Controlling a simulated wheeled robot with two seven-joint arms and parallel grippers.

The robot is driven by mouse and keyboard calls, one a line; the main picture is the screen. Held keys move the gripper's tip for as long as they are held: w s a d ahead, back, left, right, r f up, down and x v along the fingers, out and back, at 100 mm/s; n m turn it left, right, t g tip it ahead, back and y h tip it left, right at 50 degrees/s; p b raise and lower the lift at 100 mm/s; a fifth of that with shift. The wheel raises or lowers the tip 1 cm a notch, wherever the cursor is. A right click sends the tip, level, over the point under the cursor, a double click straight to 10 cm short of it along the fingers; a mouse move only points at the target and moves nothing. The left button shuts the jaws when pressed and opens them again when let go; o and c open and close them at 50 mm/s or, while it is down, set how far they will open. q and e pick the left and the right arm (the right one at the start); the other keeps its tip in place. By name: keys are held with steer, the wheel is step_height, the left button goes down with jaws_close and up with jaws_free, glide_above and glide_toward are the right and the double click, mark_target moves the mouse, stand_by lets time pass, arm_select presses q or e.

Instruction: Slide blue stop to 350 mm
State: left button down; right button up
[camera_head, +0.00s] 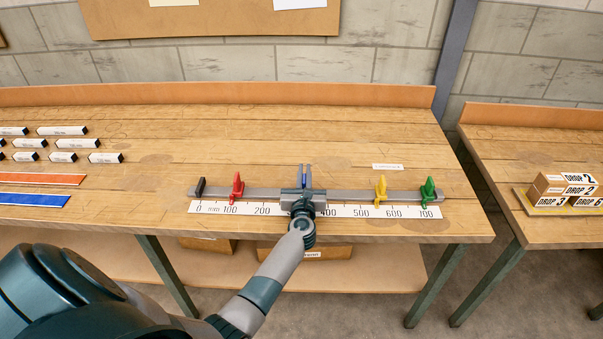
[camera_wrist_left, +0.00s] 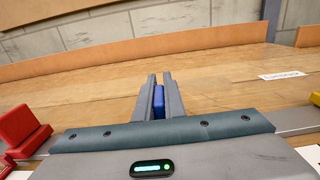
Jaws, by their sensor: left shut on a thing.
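The blue stop (camera_wrist_left: 158,101) shows between the two fingers of my left gripper (camera_wrist_left: 160,90) in the left wrist view. In the head view my left gripper (camera_head: 305,178) is over the grey rail (camera_head: 345,194), with its fingers shut on the blue stop, which is mostly hidden. The white scale (camera_head: 345,211) runs along the front of the rail, marked from 0 mm to 700. The gripper is between the 200 and 400 marks and covers the numbers there, so the exact reading cannot be told. My right gripper is not in view.
A small white label (camera_head: 387,167) lies behind the rail. Labelled bars (camera_head: 62,131) lie at left.

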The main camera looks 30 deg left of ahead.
arm_select(q)
steer(key=w+d, duration=0.1)
steer(key=d, duration=0.1)
steer(key=w+d+b, duration=0.1)
steer(key=shift+w+d, duration=0.1)
steer(key=shift+d, duration=0.3)
steer(key=shift+a, duration=0.1)
steer(key=c, duration=1.8)
jaws_free()
steer(key=shift+c, duration=0.2)
steer(key=b+v, duration=0.2)
steer(key=v, duration=1.4)
steer(key=shift+s+f, duration=0.1)
steer(key=shift+s, duration=0.2)
steer(key=shift+s+d, duration=0.3)
steer(key=shift+s, duration=0.1)
